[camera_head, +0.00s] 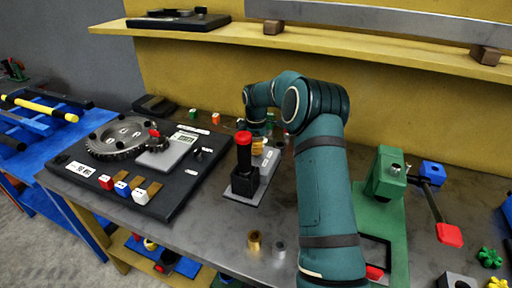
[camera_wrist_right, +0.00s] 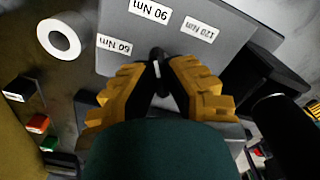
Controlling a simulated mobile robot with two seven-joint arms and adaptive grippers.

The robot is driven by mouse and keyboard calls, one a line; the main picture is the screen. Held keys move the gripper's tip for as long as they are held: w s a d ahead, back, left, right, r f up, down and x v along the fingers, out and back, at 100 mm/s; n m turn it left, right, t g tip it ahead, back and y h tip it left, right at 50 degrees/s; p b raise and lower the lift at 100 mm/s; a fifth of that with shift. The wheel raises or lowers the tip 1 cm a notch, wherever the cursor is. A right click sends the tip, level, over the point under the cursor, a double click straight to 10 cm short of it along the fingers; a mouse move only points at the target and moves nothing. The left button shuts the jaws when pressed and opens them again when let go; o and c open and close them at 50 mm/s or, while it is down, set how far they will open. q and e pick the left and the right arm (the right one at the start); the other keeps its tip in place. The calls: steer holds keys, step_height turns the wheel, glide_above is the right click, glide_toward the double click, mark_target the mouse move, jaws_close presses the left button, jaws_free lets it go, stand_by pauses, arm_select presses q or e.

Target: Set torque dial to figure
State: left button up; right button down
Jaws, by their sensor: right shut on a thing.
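In the wrist view a grey plate (camera_wrist_right: 190,50) carries white labels reading 60 Nm (camera_wrist_right: 114,44), 90 Nm (camera_wrist_right: 149,11) and 120 Nm (camera_wrist_right: 199,29), all upside down. My left gripper is not in view.
A black board (camera_head: 180,190) with a large gear (camera_head: 122,136) and coloured blocks lies to the left. A green fixture (camera_head: 386,180) with a red-ended lever stands at the right. A brass part (camera_head: 254,241) lies on the bench front. A yellow shelf (camera_head: 340,50) runs behind.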

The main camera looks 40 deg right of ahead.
steer(key=m+p, duration=0.1)
steer(key=m, duration=0.1)
steer(key=shift+m+p, duration=0.35)
steer(key=shift+m, duration=0.05)
steer(key=m+p, duration=0.1)
steer(key=m, duration=0.1)
steer(key=shift+m, duration=0.3)
steer(key=m+p, duration=0.1)
steer(key=m, duration=0.2)
steer(key=shift+f+m+p, duration=0.15)
steer(key=shift+m+p, duration=0.35)
steer(key=shift+m, duration=1.1)
steer(key=c, duration=1)
jaws_free()
